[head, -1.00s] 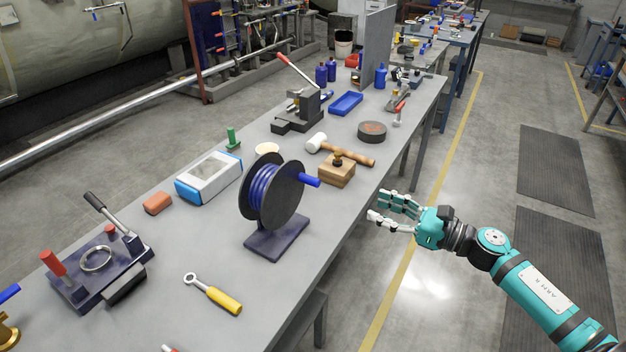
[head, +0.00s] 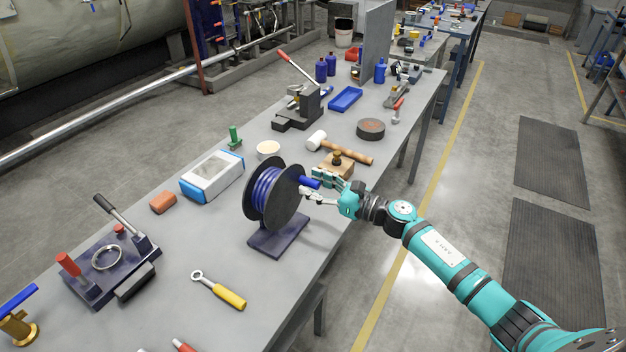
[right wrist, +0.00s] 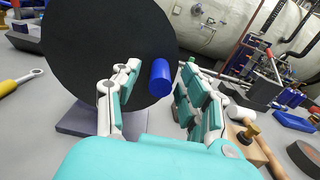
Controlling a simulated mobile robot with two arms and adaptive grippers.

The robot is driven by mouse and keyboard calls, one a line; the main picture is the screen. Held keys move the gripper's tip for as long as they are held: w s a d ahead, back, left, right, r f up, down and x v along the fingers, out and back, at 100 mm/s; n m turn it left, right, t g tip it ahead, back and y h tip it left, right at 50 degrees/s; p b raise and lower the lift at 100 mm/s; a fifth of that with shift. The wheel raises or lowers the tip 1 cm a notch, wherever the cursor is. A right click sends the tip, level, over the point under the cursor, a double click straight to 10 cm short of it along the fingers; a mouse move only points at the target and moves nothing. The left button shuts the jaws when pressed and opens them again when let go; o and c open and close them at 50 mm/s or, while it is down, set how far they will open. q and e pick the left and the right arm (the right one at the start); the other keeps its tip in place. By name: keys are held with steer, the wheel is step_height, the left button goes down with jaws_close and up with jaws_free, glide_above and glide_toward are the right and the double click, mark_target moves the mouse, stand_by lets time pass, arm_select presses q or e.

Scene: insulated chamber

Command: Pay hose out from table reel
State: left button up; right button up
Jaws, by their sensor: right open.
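The table reel (head: 284,199) has black round flanges with blue hose (head: 263,188) wound between them, and stands on a dark base plate (head: 279,238) on the grey table. A blue handle (head: 310,182) sticks out from its right flange. My right gripper (head: 312,186) is open at the handle. In the right wrist view the blue handle (right wrist: 161,77) lies between the spread fingers of the gripper (right wrist: 158,88), with the black flange (right wrist: 105,45) behind it. I cannot tell whether any finger touches it. My left gripper is not in view.
A wooden block with a brass knob (head: 337,160) stands just behind my right gripper, with a mallet (head: 345,148) beyond it. A white and blue box (head: 212,176) is left of the reel. A yellow-handled wrench (head: 220,291) lies in front. The table's right edge runs below my right arm.

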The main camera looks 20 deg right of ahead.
steer(key=shift+w+a, duration=0.2)
steer(key=shift+w, duration=0.05)
jaws_close()
stand_by(0.3)
